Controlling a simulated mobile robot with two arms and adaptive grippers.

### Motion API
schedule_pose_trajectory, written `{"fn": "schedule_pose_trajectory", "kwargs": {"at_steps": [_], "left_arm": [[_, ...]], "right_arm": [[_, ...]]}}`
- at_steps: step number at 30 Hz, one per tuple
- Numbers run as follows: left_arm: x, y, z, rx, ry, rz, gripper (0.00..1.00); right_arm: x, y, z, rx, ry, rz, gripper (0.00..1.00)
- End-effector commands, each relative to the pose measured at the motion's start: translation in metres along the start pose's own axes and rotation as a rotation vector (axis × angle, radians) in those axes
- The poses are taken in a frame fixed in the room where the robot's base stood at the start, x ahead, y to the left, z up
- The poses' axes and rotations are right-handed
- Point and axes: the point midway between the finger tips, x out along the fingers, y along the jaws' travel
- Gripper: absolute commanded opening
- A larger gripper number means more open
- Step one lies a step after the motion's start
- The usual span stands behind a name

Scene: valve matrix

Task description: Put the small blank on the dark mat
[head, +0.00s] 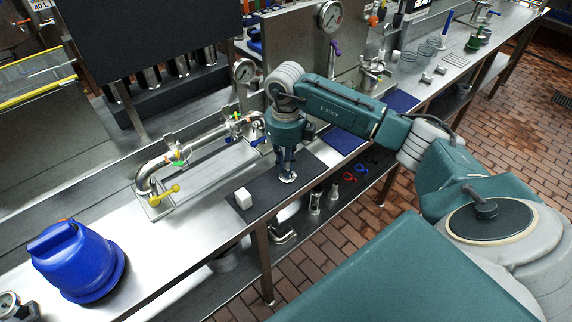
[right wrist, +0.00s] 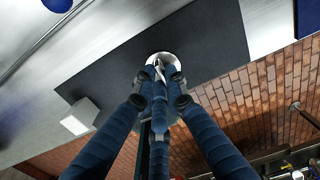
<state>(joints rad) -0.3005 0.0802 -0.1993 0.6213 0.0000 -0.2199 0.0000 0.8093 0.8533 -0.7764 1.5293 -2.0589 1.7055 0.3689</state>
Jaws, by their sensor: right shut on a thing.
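The dark mat (head: 266,199) lies on the steel bench near its front edge; it also shows in the right wrist view (right wrist: 112,78). My right gripper (head: 287,171) points down over the mat's right part. Its fingers (right wrist: 160,78) are shut on a small round shiny metal piece, which I take for the small blank (head: 288,180). The blank's rim shows past the fingertips in the right wrist view (right wrist: 163,56). It is at or just above the mat; I cannot tell if it touches. My left gripper is not in view.
A white block (head: 243,198) stands on the mat's left part. A pipe assembly with a yellow-handled valve (head: 163,195) is behind it. A blue bucket-like container (head: 77,262) stands at the left. A navy mat (head: 341,139) lies to the right. The bench edge is close in front.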

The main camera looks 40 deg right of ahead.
Motion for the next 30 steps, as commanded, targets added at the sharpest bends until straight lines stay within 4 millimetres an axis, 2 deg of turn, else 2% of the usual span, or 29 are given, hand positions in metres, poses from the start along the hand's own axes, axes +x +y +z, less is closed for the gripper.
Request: {"fn": "schedule_pose_trajectory", "kwargs": {"at_steps": [2,3,6,14,18,23,30], "left_arm": [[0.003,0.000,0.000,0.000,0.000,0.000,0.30],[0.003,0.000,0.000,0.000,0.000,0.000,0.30],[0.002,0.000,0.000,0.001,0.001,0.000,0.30],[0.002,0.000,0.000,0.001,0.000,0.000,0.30],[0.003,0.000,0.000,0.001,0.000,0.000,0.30],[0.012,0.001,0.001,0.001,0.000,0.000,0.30],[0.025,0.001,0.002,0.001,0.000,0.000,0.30]], "right_arm": [[0.003,0.000,0.000,0.000,0.000,0.000,0.00],[0.003,0.000,0.000,0.000,0.000,0.000,0.13],[0.002,0.000,0.000,0.000,0.000,0.000,0.30],[0.002,0.000,0.000,0.001,0.000,0.000,0.30],[-0.006,0.000,0.001,0.001,-0.004,0.000,0.30],[-0.034,-0.001,0.002,0.001,-0.008,-0.001,0.30],[-0.086,0.000,0.002,0.001,-0.007,0.000,0.30]]}}
